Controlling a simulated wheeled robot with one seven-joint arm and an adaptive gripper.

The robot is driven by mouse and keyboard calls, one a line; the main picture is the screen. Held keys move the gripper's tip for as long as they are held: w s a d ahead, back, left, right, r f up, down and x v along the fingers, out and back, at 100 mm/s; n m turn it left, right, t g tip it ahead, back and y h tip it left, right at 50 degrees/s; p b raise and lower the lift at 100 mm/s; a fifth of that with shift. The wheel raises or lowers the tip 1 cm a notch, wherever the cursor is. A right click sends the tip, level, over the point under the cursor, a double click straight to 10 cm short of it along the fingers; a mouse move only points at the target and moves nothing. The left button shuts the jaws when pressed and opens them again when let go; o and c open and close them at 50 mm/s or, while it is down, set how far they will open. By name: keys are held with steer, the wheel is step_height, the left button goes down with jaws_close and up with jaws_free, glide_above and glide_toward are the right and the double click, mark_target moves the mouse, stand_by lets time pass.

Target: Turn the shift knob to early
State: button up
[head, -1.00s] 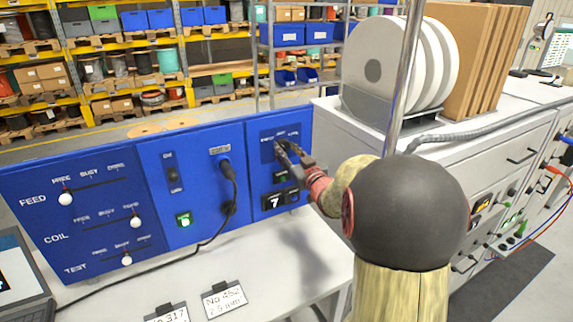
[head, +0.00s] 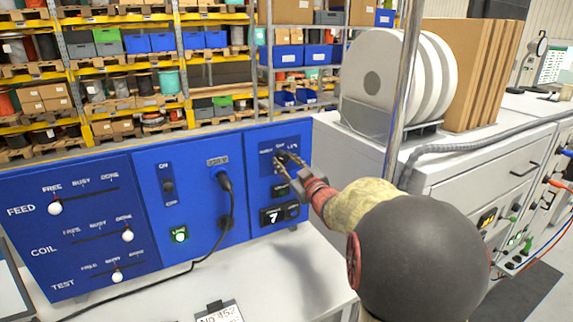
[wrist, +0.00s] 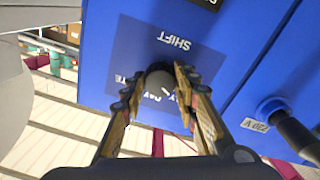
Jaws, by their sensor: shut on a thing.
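The dark, round shift knob (wrist: 158,82) is on the right-hand section of the blue control panel, on a darker blue plate (wrist: 135,48) lettered SHIFT, upside down in the wrist view. My gripper (wrist: 158,88) is shut on the knob, a finger on each side. A short pale mark on the knob points down and right in the wrist view. The position labels are partly hidden by the fingers, so I cannot tell which one it lines up with. In the head view, my gripper (head: 281,160) reaches the plate from the right and covers most of the knob.
The blue panel (head: 145,150) also carries sliders at left, an on/off switch (head: 168,186), a plugged-in cable (head: 226,185) and a small display (head: 273,216). A white cabinet (head: 340,150) with reels stands close on the right.

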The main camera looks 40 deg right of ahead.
steer(key=o, duration=1.2)
steer(key=shift+c, duration=0.2)
steer(key=v, duration=1.2)
steer(key=shift+f, duration=0.1)
